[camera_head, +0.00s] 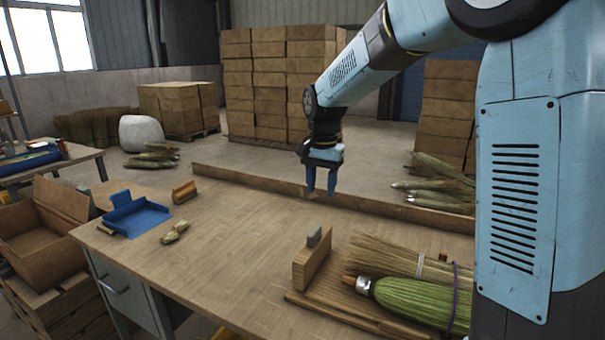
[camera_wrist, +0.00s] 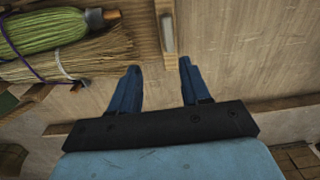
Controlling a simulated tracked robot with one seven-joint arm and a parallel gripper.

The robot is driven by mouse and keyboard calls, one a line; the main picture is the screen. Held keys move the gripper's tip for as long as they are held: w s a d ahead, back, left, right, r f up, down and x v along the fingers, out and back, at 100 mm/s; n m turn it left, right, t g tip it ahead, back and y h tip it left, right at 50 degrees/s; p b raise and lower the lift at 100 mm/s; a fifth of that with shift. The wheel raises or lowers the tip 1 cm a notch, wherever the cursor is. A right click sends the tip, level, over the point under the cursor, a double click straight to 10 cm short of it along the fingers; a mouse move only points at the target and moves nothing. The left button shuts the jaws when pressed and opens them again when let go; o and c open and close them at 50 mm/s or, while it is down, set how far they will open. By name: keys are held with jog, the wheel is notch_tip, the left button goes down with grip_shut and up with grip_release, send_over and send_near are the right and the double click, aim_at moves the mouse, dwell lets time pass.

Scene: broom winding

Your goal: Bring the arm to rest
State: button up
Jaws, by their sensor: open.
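My gripper (camera_head: 321,182) hangs from my raised blue arm above the far part of the workbench (camera_head: 235,260). Its two blue fingers point down, spread apart, with nothing between them. In the wrist view my gripper (camera_wrist: 157,75) shows the bench top below it. The wooden block with a grey metal piece (camera_head: 311,262) stands on the bench, nearer the camera than the gripper and apart from it. It also shows in the wrist view (camera_wrist: 168,30), ahead of the fingertips.
A green broom head (camera_head: 420,302) and a tied straw bundle (camera_head: 400,257) lie on a wooden board at the right. A blue dustpan (camera_head: 135,216), a small wooden block (camera_head: 184,192) and a pale husk bundle (camera_head: 174,232) lie at the left. A low ledge (camera_head: 400,210) edges the back.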

jog(key=s+d+r+n+t, duration=0.25)
jog(key=s+d+r, duration=0.45)
jog(key=s+d, duration=0.5)
jog(key=s+d+n+t, duration=0.1)
jog(key=s+d, duration=0.1)
jog(key=s, duration=0.6)
jog(key=s+d+n+t, duration=0.1)
jog(key=s+d, duration=0.2)
jog(key=s, duration=0.5)
jog(key=shift+f+t, duration=0.35)
jog(key=shift+f, duration=0.1)
jog(key=shift+n, duration=0.25)
